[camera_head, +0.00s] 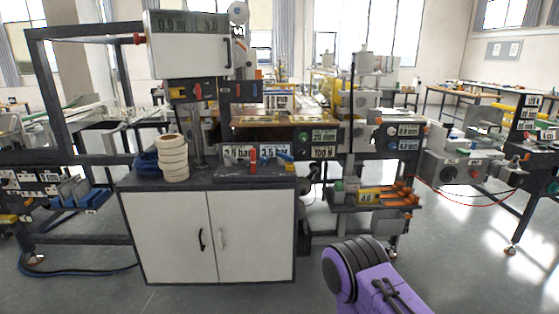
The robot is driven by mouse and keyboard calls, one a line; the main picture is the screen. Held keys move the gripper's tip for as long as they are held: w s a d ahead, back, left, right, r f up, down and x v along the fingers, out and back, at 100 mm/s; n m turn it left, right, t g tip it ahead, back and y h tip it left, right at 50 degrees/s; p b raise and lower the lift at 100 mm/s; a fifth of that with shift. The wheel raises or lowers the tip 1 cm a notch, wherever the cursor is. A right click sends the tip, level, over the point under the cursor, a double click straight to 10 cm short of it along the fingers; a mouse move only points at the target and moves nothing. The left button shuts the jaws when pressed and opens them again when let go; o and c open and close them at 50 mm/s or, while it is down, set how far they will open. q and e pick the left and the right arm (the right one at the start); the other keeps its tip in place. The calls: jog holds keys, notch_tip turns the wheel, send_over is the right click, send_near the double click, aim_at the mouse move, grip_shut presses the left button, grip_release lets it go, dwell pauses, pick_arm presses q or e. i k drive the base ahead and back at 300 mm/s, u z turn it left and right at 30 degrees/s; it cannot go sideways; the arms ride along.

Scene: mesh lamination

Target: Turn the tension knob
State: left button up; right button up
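No part in view can be told for certain as the tension knob. A control panel (322,141) in the middle has a green round part (303,136) beside white labels that seem to read "20 N/mm" and "100 N". A grey unit to its right carries small round dark parts (391,131) beside two more white labels (409,131). A red round part (473,173) sits on a grey machine further right. A purple and black link of my arm (370,278) shows at the bottom, right of centre. Neither gripper is in view.
A white two-door cabinet (165,235) stands at front left, with a stack of cream rolls (173,158) on top. A display box (190,45) is mounted above it. A low shelf (345,206) with orange parts stands right of the cabinet. Grey floor (460,270) is clear at front right.

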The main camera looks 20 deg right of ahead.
aim_at(302, 153)
jog(key=z, duration=0.6)
jog(key=i, duration=0.55)
jog(key=z, duration=0.9)
jog(key=i, duration=0.95)
jog(key=u, duration=0.2)
